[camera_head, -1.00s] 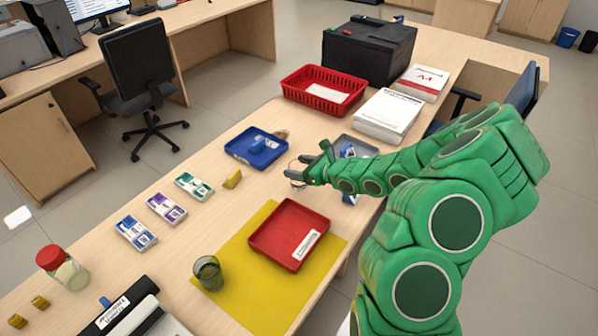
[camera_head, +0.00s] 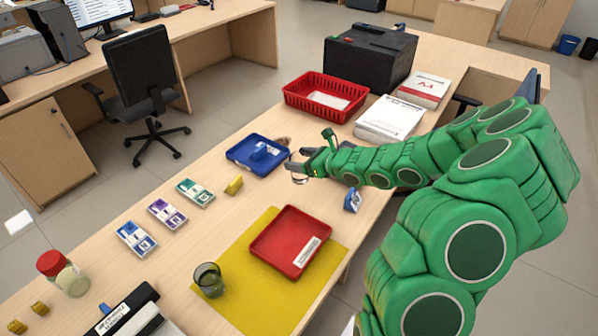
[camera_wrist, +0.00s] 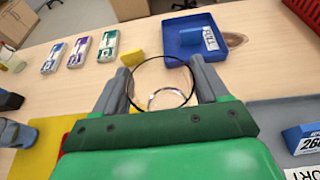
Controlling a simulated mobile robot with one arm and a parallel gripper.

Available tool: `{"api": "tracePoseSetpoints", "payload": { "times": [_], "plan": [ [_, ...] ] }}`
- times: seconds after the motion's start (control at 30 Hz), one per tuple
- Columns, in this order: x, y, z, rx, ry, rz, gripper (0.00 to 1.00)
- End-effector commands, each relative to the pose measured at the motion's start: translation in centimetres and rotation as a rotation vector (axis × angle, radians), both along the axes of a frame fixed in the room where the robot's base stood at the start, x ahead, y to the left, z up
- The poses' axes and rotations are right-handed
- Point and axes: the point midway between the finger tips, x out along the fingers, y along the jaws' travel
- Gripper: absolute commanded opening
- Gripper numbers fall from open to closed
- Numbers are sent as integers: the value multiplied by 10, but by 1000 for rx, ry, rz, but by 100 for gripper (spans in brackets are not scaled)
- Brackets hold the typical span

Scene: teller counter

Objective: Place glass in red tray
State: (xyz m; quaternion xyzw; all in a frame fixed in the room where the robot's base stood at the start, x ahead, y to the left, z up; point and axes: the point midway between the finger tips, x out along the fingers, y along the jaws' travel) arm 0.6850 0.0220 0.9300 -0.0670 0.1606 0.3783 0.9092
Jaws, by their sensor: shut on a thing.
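My gripper (camera_head: 298,167) is shut on a clear glass (camera_wrist: 161,96); in the wrist view its round rim shows between the two fingers. In the head view the held glass is small and hard to make out, above the counter near the blue tray. The red tray (camera_head: 268,249) lies flat on a yellow mat (camera_head: 232,300), in front of and below my gripper in the picture. It holds only a white label strip. A dark greenish glass (camera_head: 208,279) stands upright on the mat, left of the red tray.
A blue tray (camera_head: 240,155) with a blue block lies just left of my gripper. A red basket (camera_head: 288,95), black box (camera_head: 370,60) and paper packs (camera_head: 388,125) stand behind. Bundles (camera_head: 167,213), a yellow block (camera_head: 234,186) and a red-lidded jar (camera_head: 62,272) line the left side.

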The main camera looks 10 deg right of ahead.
Motion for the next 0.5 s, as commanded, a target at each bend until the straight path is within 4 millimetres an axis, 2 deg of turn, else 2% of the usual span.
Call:
{"api": "tracePoseSetpoints", "payload": {
  "times": [0.13,0.27,0.5],
  "plan": [
    [-11,6,3,-3,-9,43,16],
    [-35,18,4,-7,-24,133,16],
    [-101,42,-1,-9,-27,350,16]
  ]
}}
